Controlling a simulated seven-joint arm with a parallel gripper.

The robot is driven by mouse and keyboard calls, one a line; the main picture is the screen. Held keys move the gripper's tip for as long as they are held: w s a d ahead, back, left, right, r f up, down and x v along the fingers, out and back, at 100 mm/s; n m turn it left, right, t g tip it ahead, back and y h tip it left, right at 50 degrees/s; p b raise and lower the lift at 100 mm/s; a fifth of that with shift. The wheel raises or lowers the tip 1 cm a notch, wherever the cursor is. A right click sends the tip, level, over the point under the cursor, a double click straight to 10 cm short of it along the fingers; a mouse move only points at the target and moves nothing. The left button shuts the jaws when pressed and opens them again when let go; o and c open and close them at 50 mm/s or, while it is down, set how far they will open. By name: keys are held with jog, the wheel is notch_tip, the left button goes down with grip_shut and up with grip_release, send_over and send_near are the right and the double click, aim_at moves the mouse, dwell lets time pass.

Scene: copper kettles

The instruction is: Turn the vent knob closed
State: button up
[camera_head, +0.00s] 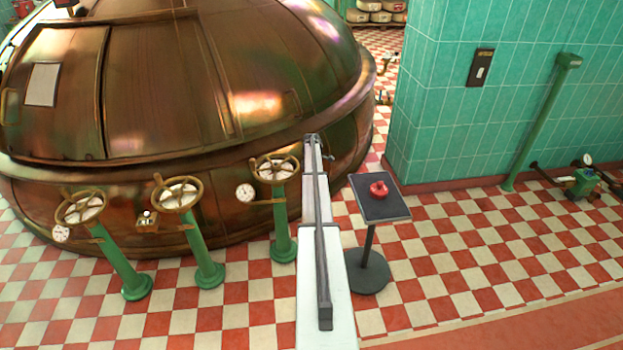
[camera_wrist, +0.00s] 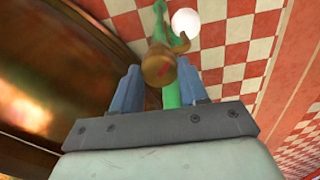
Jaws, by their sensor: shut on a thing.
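A round brass-brown knob (camera_wrist: 157,66) with a small red mark on its face sits between the fingertips in the wrist view. I take it to be the vent knob. A green post (camera_wrist: 171,93) shows behind it. My gripper (camera_wrist: 160,76) has its two blue fingers shut on the knob, one at each side. In the head view my gripper (camera_head: 313,140) is at the far end of my pale arm, in front of the copper kettle (camera_head: 150,90). My arm hides the knob there.
Green posts with brass handwheels (camera_head: 275,168) stand along the kettle to the left. A white round gauge (camera_wrist: 186,22) is beyond the knob. Checkered floor (camera_head: 480,240) is open to the right.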

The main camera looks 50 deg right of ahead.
jog(key=m, duration=0.4)
jog(key=shift+d+m, duration=0.1)
jog(key=shift+m, duration=2)
jog(key=o, duration=1.1)
jog(key=shift+c, duration=0.2)
notch_tip(320, 180, up, 14)
jog(key=shift+f+m, duration=0.1)
jog(key=shift+m, duration=0.2)
